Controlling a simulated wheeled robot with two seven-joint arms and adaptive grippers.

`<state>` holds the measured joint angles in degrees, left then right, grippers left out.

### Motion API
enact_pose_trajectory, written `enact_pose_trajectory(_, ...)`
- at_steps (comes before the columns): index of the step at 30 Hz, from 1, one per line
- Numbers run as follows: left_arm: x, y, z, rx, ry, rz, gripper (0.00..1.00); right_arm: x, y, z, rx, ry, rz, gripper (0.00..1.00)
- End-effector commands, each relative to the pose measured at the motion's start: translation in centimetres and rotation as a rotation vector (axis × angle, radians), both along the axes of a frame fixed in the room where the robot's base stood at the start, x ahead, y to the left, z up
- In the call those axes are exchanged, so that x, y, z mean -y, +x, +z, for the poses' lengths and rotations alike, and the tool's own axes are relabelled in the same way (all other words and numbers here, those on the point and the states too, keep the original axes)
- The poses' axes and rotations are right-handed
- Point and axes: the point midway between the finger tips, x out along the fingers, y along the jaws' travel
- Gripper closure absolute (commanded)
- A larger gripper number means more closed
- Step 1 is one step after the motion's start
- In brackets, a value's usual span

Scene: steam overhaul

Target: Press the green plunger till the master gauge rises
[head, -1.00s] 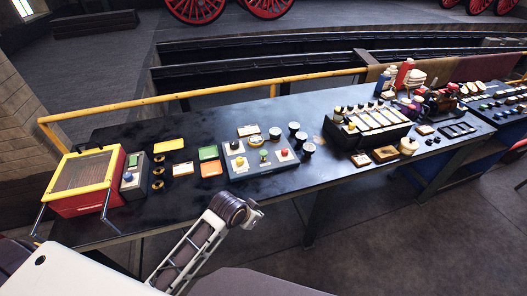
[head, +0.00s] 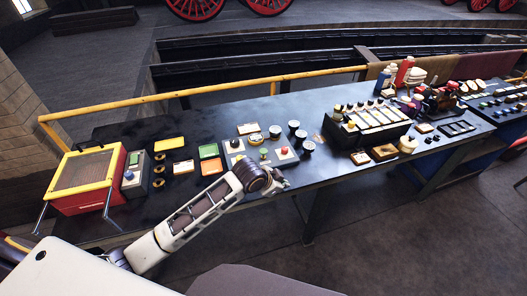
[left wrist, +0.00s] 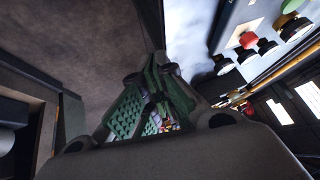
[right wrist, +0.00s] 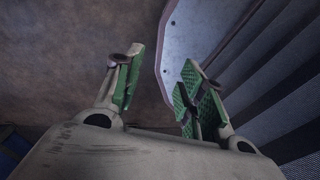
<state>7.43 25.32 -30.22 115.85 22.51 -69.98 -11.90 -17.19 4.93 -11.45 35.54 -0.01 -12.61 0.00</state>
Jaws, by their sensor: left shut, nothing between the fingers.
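The green plunger (head: 264,153) stands on a light plate of the grey control box (head: 262,168) at the middle of the bench, left of a red knob (head: 282,150). Round, light-faced gauges (head: 275,131) sit behind it; I cannot tell which is the master gauge or read any dial. My left gripper (head: 284,184) is in front of the box's right front edge, apart from the plunger. In the left wrist view its green-padded fingers (left wrist: 152,108) are shut and empty; a green knob (left wrist: 292,5) shows at the top right. My right gripper (right wrist: 155,88) is open and empty.
A larger box of switches (head: 368,125) is to the right. The floor in front is free.

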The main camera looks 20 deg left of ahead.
Motion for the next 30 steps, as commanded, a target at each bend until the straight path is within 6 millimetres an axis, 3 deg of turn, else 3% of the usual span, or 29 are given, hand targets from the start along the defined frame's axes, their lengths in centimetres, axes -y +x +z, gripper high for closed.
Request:
enact_pose_trajectory(17,-1.0,6.6,1.8,0.097,0.070,-0.115,1.00,-1.2,0.0,0.0,0.000,0.013,-0.004,0.60)
enact_pose_trajectory(30,-4.1,12.1,3.8,0.163,0.132,-0.153,1.00,-0.4,0.0,0.0,0.000,0.004,-0.002,0.60)
